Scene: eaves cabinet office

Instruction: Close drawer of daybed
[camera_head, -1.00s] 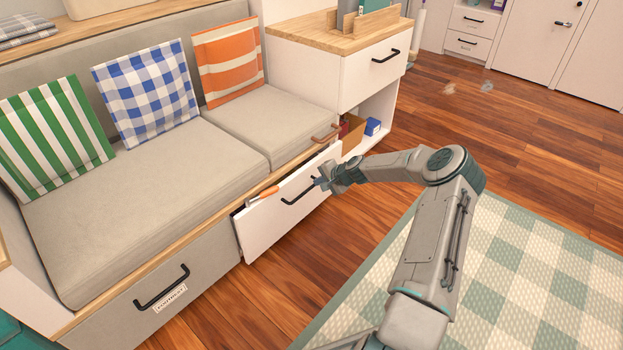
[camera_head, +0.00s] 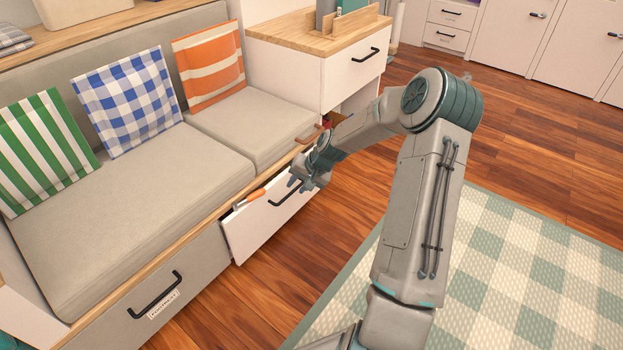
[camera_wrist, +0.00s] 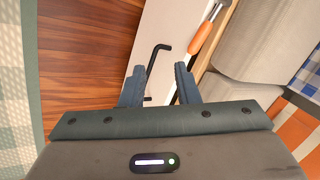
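The daybed (camera_head: 130,215) has grey cushions and a wooden edge. Its white drawer (camera_head: 245,238) is partly open at the right end of the base, with a black bar handle (camera_head: 280,193) on its front. An orange-handled tool (camera_head: 250,198) shows inside the drawer. My gripper (camera_head: 302,184) is at the right part of the drawer front, hiding the handle's right end. In the wrist view the fingers are apart, and the handle (camera_wrist: 153,64) appears between them. I cannot tell whether it touches them.
A second, grey drawer front with a black handle (camera_head: 155,297) is flush at the left of the base. A white cabinet (camera_head: 290,70) with a wooden top stands beyond the daybed. A checked rug (camera_head: 490,270) lies at right. Wooden floor (camera_head: 330,225) lies before the drawer.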

